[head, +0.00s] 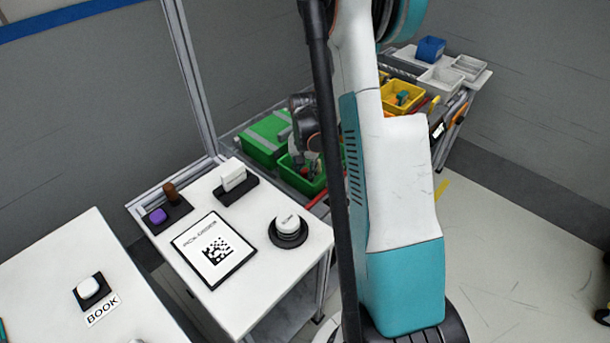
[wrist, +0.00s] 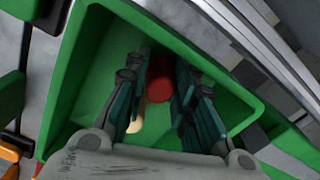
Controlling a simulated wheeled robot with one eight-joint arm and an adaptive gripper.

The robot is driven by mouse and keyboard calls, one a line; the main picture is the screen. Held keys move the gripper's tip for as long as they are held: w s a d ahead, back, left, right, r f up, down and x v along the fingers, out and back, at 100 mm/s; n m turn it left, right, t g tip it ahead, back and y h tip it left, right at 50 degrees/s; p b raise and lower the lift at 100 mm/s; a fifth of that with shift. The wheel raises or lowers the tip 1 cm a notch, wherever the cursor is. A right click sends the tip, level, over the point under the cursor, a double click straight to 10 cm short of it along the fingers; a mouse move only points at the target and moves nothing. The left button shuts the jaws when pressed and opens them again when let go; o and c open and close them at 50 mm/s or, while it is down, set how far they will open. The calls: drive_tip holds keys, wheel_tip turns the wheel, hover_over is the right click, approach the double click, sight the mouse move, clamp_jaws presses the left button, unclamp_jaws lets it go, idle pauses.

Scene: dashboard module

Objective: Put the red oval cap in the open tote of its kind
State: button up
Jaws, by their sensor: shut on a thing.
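The red oval cap (wrist: 159,89) shows between the fingers of my gripper (wrist: 156,92) in the wrist view. The fingers are shut on it, and they partly hide it. Around and below them is an open green tote (wrist: 87,82); how far the cap is above its floor is hard to tell. In the head view the green tote (head: 290,177) stands behind the white table, with my gripper (head: 306,165) over it; the cap cannot be made out there. A cream-coloured piece (wrist: 136,124) shows beside the left finger, partly hidden.
Another green tote (head: 262,142), which looks covered, stands just left of the open one. A yellow bin (head: 401,97), a blue bin (head: 430,49) and white trays (head: 440,82) stand farther right. A metal rail (wrist: 262,62) runs close beside the tote.

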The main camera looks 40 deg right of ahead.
sight(305, 171)
drive_tip(key=shift+f, duration=0.1)
drive_tip(key=o, duration=0.9)
wheel_tip(305, 171, up, 12)
drive_tip(key=p, duration=0.4)
drive_tip(key=shift+r+p, duration=0.2)
drive_tip(key=shift+p, duration=0.2)
